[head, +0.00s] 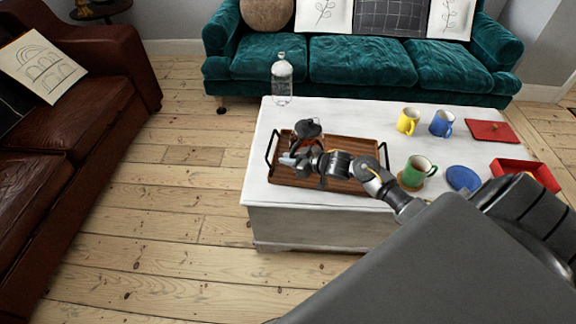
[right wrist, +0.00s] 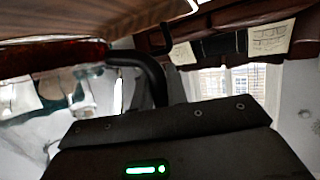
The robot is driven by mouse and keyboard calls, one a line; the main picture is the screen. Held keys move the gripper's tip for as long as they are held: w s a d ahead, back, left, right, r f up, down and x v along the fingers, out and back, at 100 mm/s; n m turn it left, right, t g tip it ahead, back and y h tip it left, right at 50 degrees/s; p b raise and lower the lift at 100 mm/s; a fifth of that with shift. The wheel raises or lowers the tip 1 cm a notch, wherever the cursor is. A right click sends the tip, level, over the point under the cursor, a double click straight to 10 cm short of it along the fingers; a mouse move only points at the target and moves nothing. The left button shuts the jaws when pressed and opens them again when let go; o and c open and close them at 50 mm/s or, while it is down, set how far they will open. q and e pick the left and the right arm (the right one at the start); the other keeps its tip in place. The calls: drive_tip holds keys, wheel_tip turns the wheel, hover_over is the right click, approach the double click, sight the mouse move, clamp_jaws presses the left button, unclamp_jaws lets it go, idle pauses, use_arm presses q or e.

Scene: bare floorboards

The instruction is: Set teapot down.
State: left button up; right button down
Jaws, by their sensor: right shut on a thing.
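The teapot (head: 307,128) has a dark top and shows over the left part of the wooden tray (head: 345,143) on the white table. My right gripper (head: 292,159) is at its near side and shut on it. In the right wrist view, the black handle (right wrist: 152,78) stands in front of the gripper, and a clear body with reddish-brown contents (right wrist: 50,55) is at the left. The gripper hides much of the teapot in the head view. I cannot tell whether its base touches the tray. My left gripper is not in view.
A clear bottle (head: 282,80) stands at the table's back left. Yellow (head: 408,121), blue (head: 442,124) and green (head: 417,171) mugs, a blue plate (head: 463,178), a red lid (head: 492,132) and a red box (head: 537,171) are to the right. The tray's back right is clear.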

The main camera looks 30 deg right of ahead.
drive_tip(key=f, duration=0.1)
drive_tip(key=f+b, duration=0.1)
drive_tip(key=f, duration=0.1)
drive_tip(key=shift+w+a, duration=0.1)
drive_tip(key=shift+w, duration=0.2)
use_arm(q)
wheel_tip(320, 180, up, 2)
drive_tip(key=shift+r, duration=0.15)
use_arm(e)
drive_tip(key=shift+f, duration=0.2)
drive_tip(key=c, duration=1.8)
unclamp_jaws()
drive_tip(key=shift+f, duration=0.25)
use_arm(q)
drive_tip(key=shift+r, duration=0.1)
use_arm(e)
drive_tip(key=o, duration=0.4)
drive_tip(key=shift+s, duration=0.1)
drive_tip(key=shift+r, duration=0.25)
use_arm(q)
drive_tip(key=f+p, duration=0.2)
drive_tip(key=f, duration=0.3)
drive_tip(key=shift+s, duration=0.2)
use_arm(e)
drive_tip(key=v, duration=1.2)
drive_tip(key=shift+f, duration=0.1)
